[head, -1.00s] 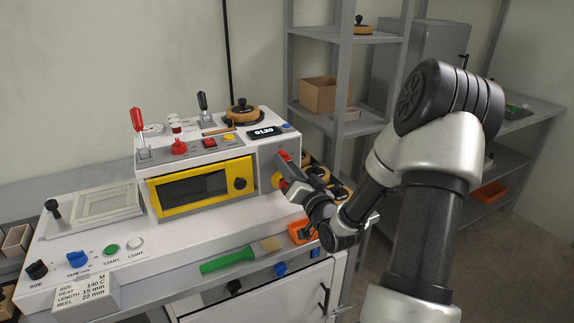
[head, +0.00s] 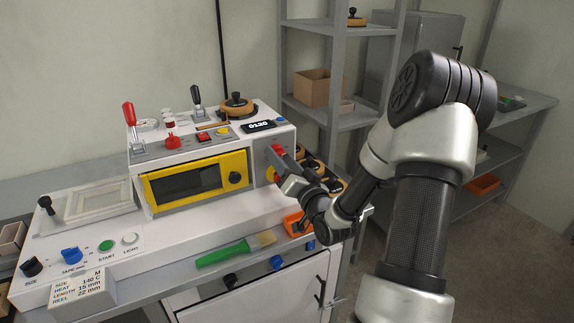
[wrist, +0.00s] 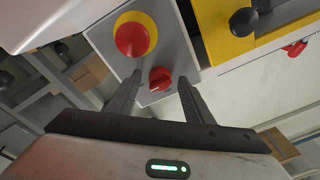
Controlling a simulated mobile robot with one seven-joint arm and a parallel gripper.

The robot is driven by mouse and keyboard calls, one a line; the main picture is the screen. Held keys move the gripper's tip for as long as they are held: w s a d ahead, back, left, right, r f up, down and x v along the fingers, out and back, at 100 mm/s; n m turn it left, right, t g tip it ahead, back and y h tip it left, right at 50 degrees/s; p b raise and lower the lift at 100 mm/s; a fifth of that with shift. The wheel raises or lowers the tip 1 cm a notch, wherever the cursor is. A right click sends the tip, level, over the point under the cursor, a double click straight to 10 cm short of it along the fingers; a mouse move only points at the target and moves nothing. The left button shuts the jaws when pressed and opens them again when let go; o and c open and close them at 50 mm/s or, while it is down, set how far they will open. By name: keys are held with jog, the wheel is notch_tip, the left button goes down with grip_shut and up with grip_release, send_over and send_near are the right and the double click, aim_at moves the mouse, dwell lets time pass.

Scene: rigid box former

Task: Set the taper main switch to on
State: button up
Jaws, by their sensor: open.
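The main switch appears to be the red rotary knob (wrist: 160,78) on the grey side panel of the machine in the wrist view. My gripper (wrist: 160,75) is open, with one finger on each side of this knob. Whether the fingers touch it I cannot tell. A larger red mushroom button on a yellow ring (wrist: 132,38) sits beside it on the same panel. In the head view my gripper (head: 284,168) is at the right side of the white machine (head: 210,215), and its fingers are partly hidden.
The yellow-framed window (head: 195,181) with a black knob is on the machine's front. A green-handled brush (head: 222,254) lies along the front ledge. An orange bin (head: 294,224) is below my wrist. Grey shelves (head: 340,75) stand behind.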

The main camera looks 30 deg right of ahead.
jog(key=s+f+p, duration=0.2)
jog(key=s+p, duration=0.4)
jog(key=s, duration=1.1)
jog(key=shift+d, duration=0.3)
jog(key=shift+f, duration=0.1)
